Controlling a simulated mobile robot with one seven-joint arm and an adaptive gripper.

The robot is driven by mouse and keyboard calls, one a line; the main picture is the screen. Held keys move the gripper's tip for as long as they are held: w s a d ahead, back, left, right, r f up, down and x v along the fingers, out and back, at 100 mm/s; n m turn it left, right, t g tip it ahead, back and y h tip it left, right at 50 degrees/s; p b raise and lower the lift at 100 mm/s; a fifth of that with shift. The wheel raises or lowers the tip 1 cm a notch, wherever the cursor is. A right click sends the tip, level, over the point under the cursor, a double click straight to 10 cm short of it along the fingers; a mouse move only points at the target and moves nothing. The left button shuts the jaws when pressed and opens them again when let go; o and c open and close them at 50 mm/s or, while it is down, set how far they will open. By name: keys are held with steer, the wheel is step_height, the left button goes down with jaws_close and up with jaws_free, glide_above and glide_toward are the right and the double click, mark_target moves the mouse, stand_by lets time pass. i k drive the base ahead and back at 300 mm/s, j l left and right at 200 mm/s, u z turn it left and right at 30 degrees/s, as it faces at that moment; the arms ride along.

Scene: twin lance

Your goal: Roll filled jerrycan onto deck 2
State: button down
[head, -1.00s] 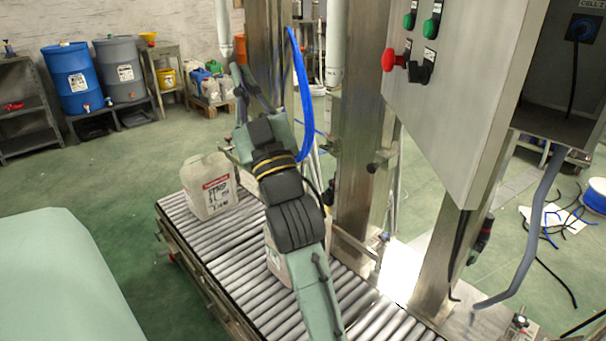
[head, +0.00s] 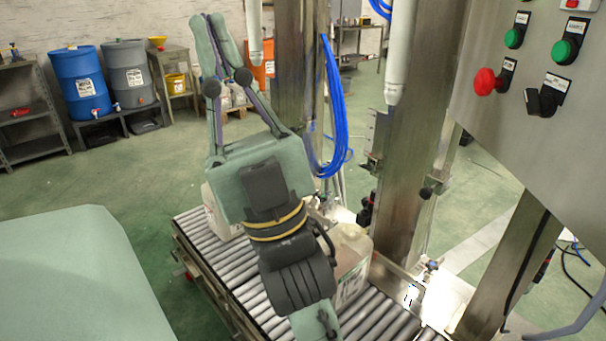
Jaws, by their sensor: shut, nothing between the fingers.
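One whitish jerrycan (head: 211,214) stands upright on the roller conveyor (head: 215,262), at its far left end in the head view, largely hidden behind my gripper. A second whitish jerrycan (head: 350,262) with a label stands nearer, right of my arm and partly covered by it. Fill levels cannot be told. My gripper (head: 214,22) is shut and empty, its green fingers pointing up and away above the conveyor. It appears clear of both cans. Two white lances, left (head: 254,35) and right (head: 399,55), hang beside steel columns. No deck 2 marking can be read.
A steel control box (head: 535,110) with green buttons and a red knob fills the upper right. Steel columns (head: 405,160) and a blue hose (head: 338,110) stand beside the conveyor. Blue (head: 80,85) and grey drums are at the back left. Green floor there is open.

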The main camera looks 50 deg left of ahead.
mark_target(354, 249)
steer(key=j, duration=0.45)
steer(key=k+j+z, duration=0.15)
steer(key=j, duration=0.8)
steer(key=j+z, duration=0.1)
steer(key=j, duration=0.35)
steer(key=k+j, duration=0.15)
steer(key=j, duration=0.3)
steer(key=k+j+z, duration=0.15)
steer(key=j, duration=0.75)
steer(key=k+j+z, duration=0.1)
steer(key=j, duration=0.35)
steer(key=i+j, duration=0.3)
steer(key=i+z, duration=0.05)
